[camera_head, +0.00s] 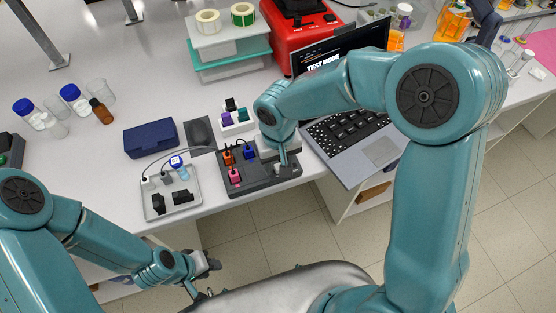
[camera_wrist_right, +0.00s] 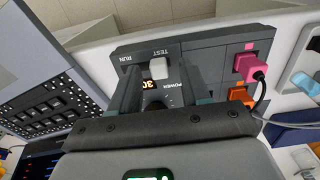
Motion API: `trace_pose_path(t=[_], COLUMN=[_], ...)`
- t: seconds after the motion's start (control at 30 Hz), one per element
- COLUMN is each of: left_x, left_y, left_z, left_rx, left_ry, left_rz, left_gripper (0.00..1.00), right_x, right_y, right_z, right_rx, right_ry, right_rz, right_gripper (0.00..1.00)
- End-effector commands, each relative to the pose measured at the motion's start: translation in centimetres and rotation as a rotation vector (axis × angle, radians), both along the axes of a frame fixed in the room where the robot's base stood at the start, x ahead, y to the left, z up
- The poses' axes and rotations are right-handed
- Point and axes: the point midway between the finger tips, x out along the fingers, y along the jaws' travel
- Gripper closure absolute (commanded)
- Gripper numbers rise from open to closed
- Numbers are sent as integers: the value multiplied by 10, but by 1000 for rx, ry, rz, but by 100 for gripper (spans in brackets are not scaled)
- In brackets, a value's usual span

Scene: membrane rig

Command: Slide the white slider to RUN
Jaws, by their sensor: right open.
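The white slider (camera_wrist_right: 158,68) is a small block on the dark rig panel (camera_head: 262,187). In the right wrist view it sits by the TEST label, with the RUN label to its left. My right gripper (camera_wrist_right: 161,88) is open over the panel. Its two fingers reach down on either side of the slider, apart from it as far as I can see. In the head view my right gripper (camera_head: 284,158) is at the right part of the rig. My left gripper (camera_head: 205,268) is low, in front of the table edge, and its jaw opening is unclear.
The laptop (camera_head: 361,153), reading TEST MODE, stands right of the rig. Pink (camera_wrist_right: 258,67) and orange (camera_wrist_right: 240,96) plugs with cables are on the rig beside the gripper. A grey tray (camera_head: 185,210) and a blue box (camera_head: 150,138) lie to the left.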

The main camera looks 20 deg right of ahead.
Motion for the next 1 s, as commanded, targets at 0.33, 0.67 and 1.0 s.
trace_pose_path(t=[0.33,0.67,1.0], left_x=[0,0,0], left_y=[0,0,0], left_z=[1,0,-9], left_rx=[0,0,0], left_ry=[0,0,0], left_rz=[0,0,0], left_gripper=[64,64,64], right_x=[1,2,4], right_y=[0,0,-40], right_z=[-8,-8,-8], right_rx=[1,1,0], right_ry=[0,-1,-3], right_rz=[-2,-1,-2], right_gripper=[53,100,100])
